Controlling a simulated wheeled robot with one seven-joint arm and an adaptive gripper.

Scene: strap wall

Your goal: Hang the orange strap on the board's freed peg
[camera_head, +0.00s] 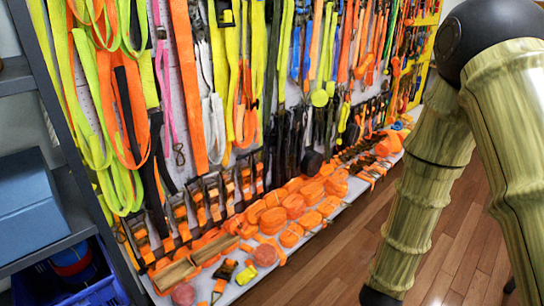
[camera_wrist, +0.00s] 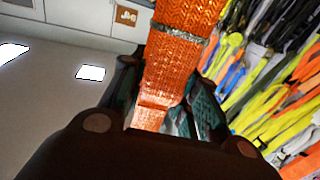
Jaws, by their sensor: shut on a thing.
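In the wrist view my gripper (camera_wrist: 165,95) is shut on a wide orange woven strap (camera_wrist: 178,50). The strap runs up between the two dark fingers and out of the top of the view, with a greyish band across it. Its far end is out of view. In the head view the board (camera_head: 172,75) stands along the left and back, thickly hung with straps. I cannot make out a bare peg among them. My gripper's fingers and the held strap do not show in the head view.
A ledge (camera_head: 245,291) below the board holds several orange strap rolls (camera_head: 294,206) and buckles. A dark shelf with a blue box (camera_head: 28,205) and a blue crate (camera_head: 100,292) stands at left. The wooden floor (camera_head: 345,248) at right is clear.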

